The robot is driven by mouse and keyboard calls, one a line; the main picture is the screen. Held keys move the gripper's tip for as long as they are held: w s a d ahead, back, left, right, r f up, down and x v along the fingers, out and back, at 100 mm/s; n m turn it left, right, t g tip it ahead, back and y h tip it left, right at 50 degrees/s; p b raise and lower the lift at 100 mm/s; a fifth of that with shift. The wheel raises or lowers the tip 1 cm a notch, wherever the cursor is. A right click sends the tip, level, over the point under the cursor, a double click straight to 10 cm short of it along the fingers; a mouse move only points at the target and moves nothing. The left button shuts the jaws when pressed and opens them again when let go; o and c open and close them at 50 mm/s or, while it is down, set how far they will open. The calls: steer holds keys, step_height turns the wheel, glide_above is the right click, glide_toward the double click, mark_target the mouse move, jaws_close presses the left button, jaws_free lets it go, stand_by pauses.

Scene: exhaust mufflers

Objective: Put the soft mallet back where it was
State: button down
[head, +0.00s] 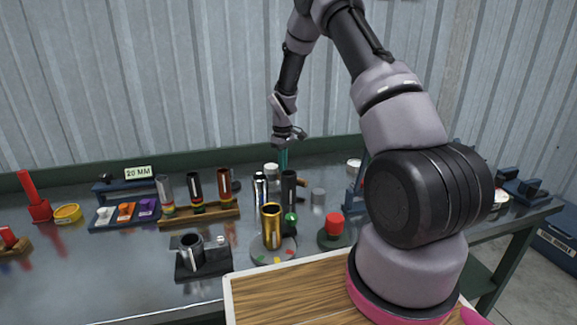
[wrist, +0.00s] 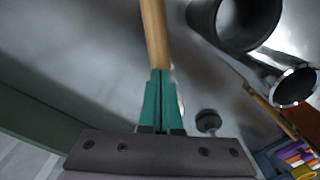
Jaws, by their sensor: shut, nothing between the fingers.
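My gripper (head: 283,160) is low over the back of the bench, behind the upright tubes. In the wrist view, its green fingers (wrist: 160,98) are together, with nothing seen held between them. A light wooden rod like a handle (wrist: 154,35) runs away just beyond the fingertips. It may be the mallet's handle, but no mallet head shows, and I cannot tell whether the fingertips touch it. In the head view, that spot is hidden behind the tubes.
Close by stand a black tube (head: 289,187), a chrome tube (head: 260,188) and a gold tube (head: 271,226) on a round plate. A wooden rack (head: 200,215) holds several tubes to the left. A red-topped round piece (head: 334,224) stands to the right.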

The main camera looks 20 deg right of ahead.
mark_target(275, 165)
steer(key=shift+w+a, duration=0.15)
steer(key=shift+w, duration=0.15)
steer(key=w+a, duration=0.2)
steer(key=w, duration=0.1)
steer(key=shift+s, duration=0.1)
steer(key=shift+s+d, duration=0.1)
stand_by(0.4)
